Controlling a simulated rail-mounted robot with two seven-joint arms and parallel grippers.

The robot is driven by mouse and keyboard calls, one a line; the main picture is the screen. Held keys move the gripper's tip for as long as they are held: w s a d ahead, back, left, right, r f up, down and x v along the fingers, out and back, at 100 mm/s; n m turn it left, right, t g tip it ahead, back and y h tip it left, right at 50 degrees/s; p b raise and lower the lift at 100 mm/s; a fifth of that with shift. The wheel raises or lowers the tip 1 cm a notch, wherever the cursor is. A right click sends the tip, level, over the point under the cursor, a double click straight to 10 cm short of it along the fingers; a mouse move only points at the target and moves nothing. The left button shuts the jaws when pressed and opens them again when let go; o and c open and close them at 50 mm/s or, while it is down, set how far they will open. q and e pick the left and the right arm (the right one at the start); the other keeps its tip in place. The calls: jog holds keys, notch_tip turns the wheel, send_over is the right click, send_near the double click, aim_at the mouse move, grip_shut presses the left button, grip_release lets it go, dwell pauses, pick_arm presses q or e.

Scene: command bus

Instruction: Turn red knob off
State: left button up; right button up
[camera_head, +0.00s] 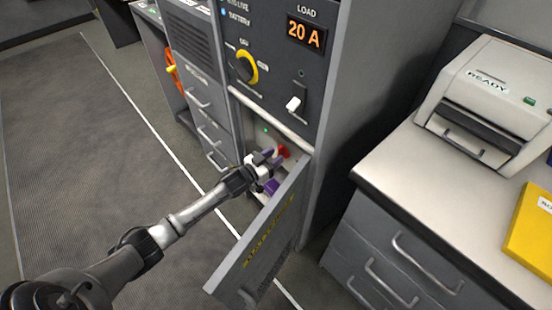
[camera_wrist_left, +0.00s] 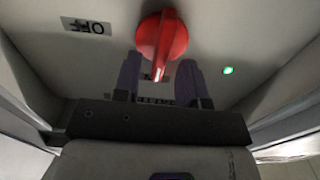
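The red knob (camera_head: 283,152) is on the back wall inside an open compartment low in the grey cabinet. In the left wrist view the red knob (camera_wrist_left: 162,42) has a pale pointer mark at its lower end. An OFF label (camera_wrist_left: 86,26) is to its left, and another label, partly hidden, is below it. My left gripper (camera_head: 270,168) reaches into the compartment by the knob. Its two fingers (camera_wrist_left: 160,80) are apart, with the knob's lower end showing in the gap between them; I cannot tell whether they touch it. My right gripper is not in view.
The compartment's hinged door (camera_head: 262,240) stands open in front. A green light (camera_wrist_left: 228,71) glows right of the knob. Above are a yellow-ringed dial (camera_head: 246,67) and a toggle switch (camera_head: 293,103). A desk with a printer-like machine (camera_head: 485,100) stands at right.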

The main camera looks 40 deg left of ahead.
pick_arm(q)
jog(key=shift+w+d, duration=0.1)
jog(key=shift+w, duration=0.5)
grip_shut()
